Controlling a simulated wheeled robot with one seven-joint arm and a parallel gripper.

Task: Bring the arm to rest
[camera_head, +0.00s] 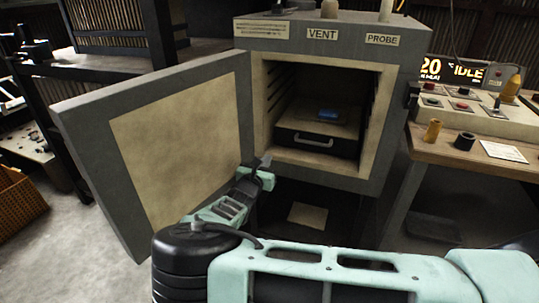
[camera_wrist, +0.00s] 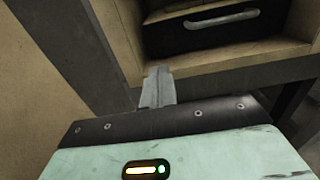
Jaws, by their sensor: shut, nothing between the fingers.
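My gripper (camera_head: 262,163) is in front of the open oven, between the opened door and the chamber's lower left edge. It is shut and empty. In the wrist view its fingers (camera_wrist: 157,88) are together, below the chamber opening. My mint-green arm stretches across the lower part of the head view, with the forearm bent up towards the oven. Whether the gripper touches the oven or door, I cannot tell.
The grey oven's door (camera_head: 165,150) stands wide open to the left. Inside the oven (camera_head: 400,100) is a dark drawer-like tray (camera_head: 318,140) with a handle and a blue item (camera_head: 328,114) on top. A wooden bench (camera_head: 470,153) with a control panel (camera_head: 465,108) stands right.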

